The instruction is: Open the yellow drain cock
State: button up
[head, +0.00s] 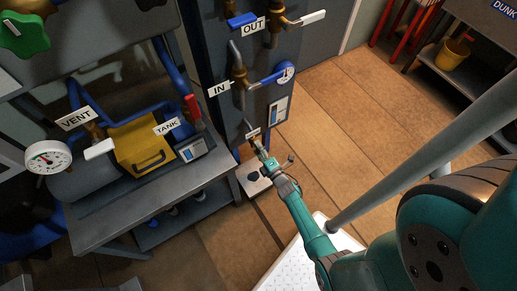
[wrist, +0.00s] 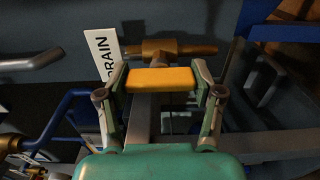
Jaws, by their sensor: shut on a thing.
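The yellow handle of the drain cock (wrist: 160,79) lies level across the middle of the wrist view, in front of a brass valve body (wrist: 162,49). A white DRAIN tag (wrist: 102,62) hangs to its left. My gripper (wrist: 161,83) is shut on the yellow handle, with one finger at each end of it. In the head view my gripper (head: 262,152) reaches to the low part of the dark panel, beside a small white tag (head: 253,134). The handle itself is too small or hidden to make out there.
A bench with a yellow toolbox (head: 141,146) stands at left. Blue pipe (wrist: 63,112) runs left of my gripper.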

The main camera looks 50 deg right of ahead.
dwell(0.4)
jog(key=o, duration=1.2)
jog(key=shift+c, duration=0.2)
jog(key=v, duration=1.2)
jog(key=s+a+r+m+y, duration=0.1)
jog(key=s+a+r+m, duration=0.7)
jog(key=s+a+r, duration=0.45)
jog(key=s+a+r+m+g+y, duration=0.1)
jog(key=s+a+r+m, duration=0.1)
jog(key=r, duration=0.4)
jog(key=s+a+r+m+y, duration=0.1)
jog(key=s+r+m, duration=0.1)
jog(key=r, duration=0.5)
jog(key=s+a+r+m+g+y, duration=0.1)
jog(key=s+a+r+m+y, duration=0.1)
jog(key=s+r, duration=0.2)
notch_tip(320, 180, up, 3)
jog(key=shift+a+r+m+g, duration=0.1)
jog(key=shift+a+m+g, duration=0.2)
jog(key=shift+a+m, duration=0.1)
